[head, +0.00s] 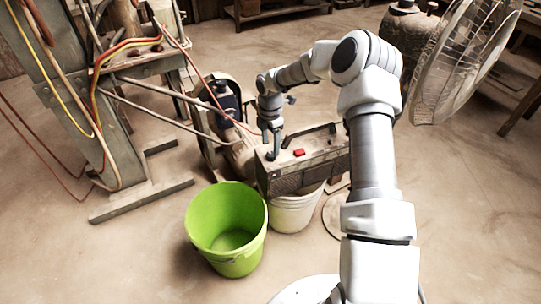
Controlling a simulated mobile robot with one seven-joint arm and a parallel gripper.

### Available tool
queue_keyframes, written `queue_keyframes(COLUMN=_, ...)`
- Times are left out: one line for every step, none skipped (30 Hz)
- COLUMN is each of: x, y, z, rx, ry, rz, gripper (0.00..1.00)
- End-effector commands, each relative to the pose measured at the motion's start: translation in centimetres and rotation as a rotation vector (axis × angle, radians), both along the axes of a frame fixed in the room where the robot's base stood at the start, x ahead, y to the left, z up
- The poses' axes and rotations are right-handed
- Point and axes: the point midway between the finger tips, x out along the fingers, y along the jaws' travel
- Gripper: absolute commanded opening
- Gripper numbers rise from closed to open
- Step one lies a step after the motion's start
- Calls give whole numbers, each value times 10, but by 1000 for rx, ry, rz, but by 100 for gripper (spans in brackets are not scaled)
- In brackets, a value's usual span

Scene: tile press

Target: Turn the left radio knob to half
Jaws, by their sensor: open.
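The radio (318,172) is a grey-brown box with a dark grille on its front, standing on a white bucket. A red button (299,152) shows on its top. My gripper (271,155) points down at the left end of the radio's top and is open. The fingertips are at or just above the top surface; I cannot tell whether they touch it. The left knob cannot be made out; the fingers are small in the picture and may cover it. The knob's setting cannot be read.
A green bucket (228,224) stands on the floor in front of the radio, left of the white bucket (293,212). A metal press frame with hoses (88,110) is at left. A large fan (462,60) stands at the right. The floor at lower left is clear.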

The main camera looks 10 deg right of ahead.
Motion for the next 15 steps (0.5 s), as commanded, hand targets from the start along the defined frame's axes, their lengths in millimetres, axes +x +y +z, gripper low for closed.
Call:
queue_keyframes(x=-1, y=0, z=-13, rx=1, ry=3, rz=0, gripper=72)
queue_keyframes(x=-1, y=0, z=-18, rx=1, ry=3, rz=0, gripper=72)
queue_keyframes(x=0, y=0, z=-23, rx=1, ry=2, rz=0, gripper=72)
queue_keyframes(x=0, y=0, z=-27, rx=1, ry=1, rz=0, gripper=72)
queue_keyframes(x=0, y=0, z=-31, rx=1, ry=1, rz=0, gripper=72)
queue_keyframes(x=0, y=0, z=-34, rx=1, ry=0, rz=0, gripper=72)
queue_keyframes(x=0, y=0, z=-37, rx=0, ry=0, rz=0, gripper=72)
queue_keyframes(x=0, y=0, z=-38, rx=0, ry=0, rz=0, gripper=72)
queue_keyframes(x=0, y=0, z=-40, rx=0, ry=0, rz=0, gripper=72)
queue_keyframes(x=0, y=0, z=-41, rx=0, ry=0, rz=0, gripper=72)
queue_keyframes(x=0, y=0, z=-42, rx=0, ry=0, rz=0, gripper=72)
queue_keyframes(x=0, y=0, z=-43, rx=0, ry=0, rz=0, gripper=72)
queue_keyframes(x=0, y=0, z=-43, rx=0, ry=0, rz=0, gripper=72)
queue_keyframes(x=0, y=0, z=-43, rx=0, ry=0, rz=0, gripper=72)
queue_keyframes(x=0, y=0, z=-43, rx=0, ry=0, rz=0, gripper=72)
